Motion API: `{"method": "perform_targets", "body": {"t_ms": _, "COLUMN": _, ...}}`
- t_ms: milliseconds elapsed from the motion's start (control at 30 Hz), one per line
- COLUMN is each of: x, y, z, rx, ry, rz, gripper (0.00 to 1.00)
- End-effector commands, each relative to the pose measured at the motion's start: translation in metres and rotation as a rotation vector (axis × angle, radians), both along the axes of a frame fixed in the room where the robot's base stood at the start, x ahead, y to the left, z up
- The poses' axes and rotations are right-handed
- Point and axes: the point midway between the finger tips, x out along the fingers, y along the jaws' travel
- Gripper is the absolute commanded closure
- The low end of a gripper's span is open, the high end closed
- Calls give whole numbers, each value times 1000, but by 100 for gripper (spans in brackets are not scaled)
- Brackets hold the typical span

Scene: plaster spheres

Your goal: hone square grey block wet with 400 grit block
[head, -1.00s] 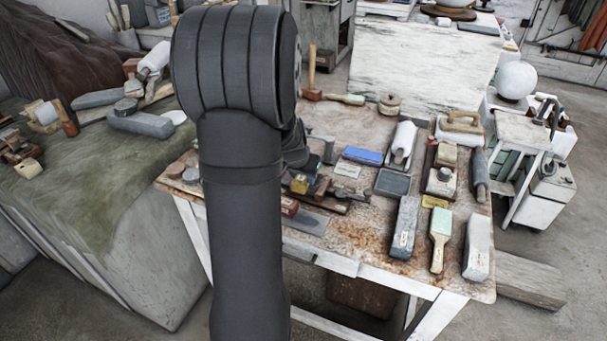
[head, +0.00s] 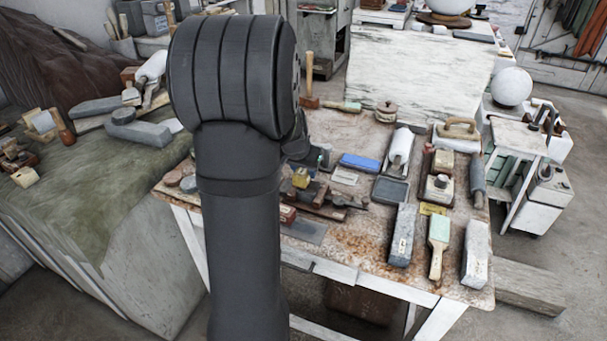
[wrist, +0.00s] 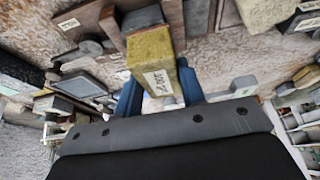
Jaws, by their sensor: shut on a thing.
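The yellow block (wrist: 150,50) has a worn top and a white label that seems to read 400; it is in the wrist view. My gripper (wrist: 158,88) is shut on it, with blue fingers on either side. The block also shows in the head view (head: 300,178) just right of my arm, over the table clutter; my fingers are hidden there. Several grey blocks are in view: a speckled one (head: 403,235) and a paler one (head: 475,255) at the table's front right. Another grey block (head: 140,132) lies on the left bench. I cannot tell which is the square one.
The rusty-stained table (head: 350,235) is crowded. A wooden-handled brush (head: 438,245), a blue block (head: 360,162), a dark tray (head: 390,190) and a wooden-handled float (head: 458,135) stand on it. A stained patch near its front edge is bare.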

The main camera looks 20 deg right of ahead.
Motion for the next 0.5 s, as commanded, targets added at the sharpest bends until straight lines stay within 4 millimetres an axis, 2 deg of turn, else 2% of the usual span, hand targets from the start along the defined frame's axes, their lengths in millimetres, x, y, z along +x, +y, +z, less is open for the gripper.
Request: {"method": "perform_targets", "body": {"t_ms": 500, "x": 0, "y": 0, "z": 14, "rx": -1, "ry": -1, "rz": 0, "gripper": 89}}
